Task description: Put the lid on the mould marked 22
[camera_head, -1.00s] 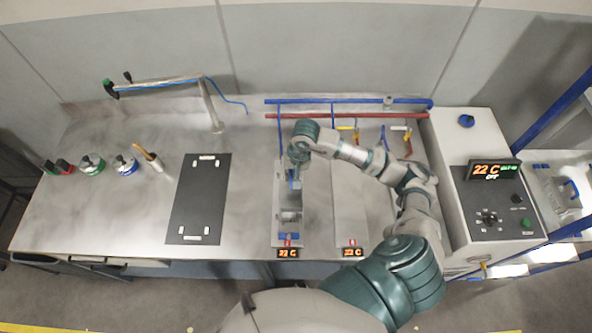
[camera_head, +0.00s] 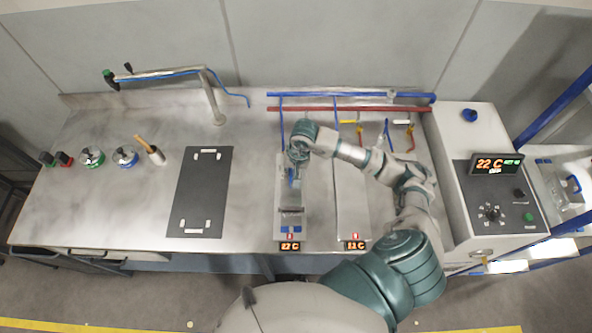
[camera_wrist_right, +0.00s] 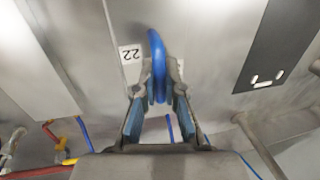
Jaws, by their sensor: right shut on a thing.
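My right gripper (camera_wrist_right: 159,105) is shut on a blue loop handle (camera_wrist_right: 158,62), which stands upright between its fingers in the right wrist view. I take this to be the lid's handle; the lid body is hidden by the gripper. In the head view, the right gripper (camera_head: 293,173) is over the left of two pale metal stations (camera_head: 281,205) at the front of the bench. A white label reading 22 (camera_wrist_right: 130,53) lies beside the handle in the wrist view. Grey metal parts (camera_head: 291,211) show in front of the gripper; I cannot tell whether the lid touches them. My left gripper is out of view.
A second pale station (camera_head: 351,205) lies to the right, with a control box (camera_head: 487,205) beyond it. Red and blue pipes (camera_head: 345,108) run behind. A black mat (camera_head: 203,190) lies left.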

